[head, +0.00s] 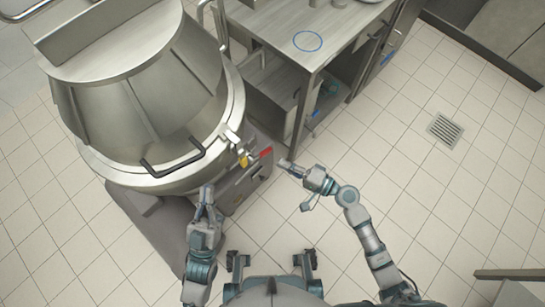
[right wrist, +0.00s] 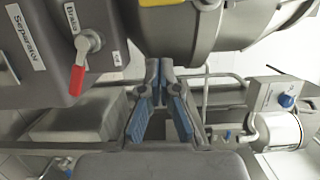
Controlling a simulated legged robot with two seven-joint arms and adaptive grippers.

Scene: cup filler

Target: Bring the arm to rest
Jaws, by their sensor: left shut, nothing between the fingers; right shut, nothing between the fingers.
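My right arm comes in from the lower right in the head view. Its gripper (head: 286,164) is close to the red-handled lever (head: 266,152) on the vat's control box, apart from it. In the right wrist view the gripper's fingers with blue pads (right wrist: 162,66) come together at the tips, with nothing between them. My left gripper (head: 206,190) points up at the front of the vat in the head view, just below its rim, and is shut and empty. I cannot tell whether it touches the vat.
A large steel vat (head: 92,165) with a black handle (head: 172,168) fills the upper left. The red lever (right wrist: 78,78) shows large in the right wrist view. A steel table (head: 262,30) with a blue circle stands behind. Tiled floor on the right, with a drain (head: 445,130), is clear.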

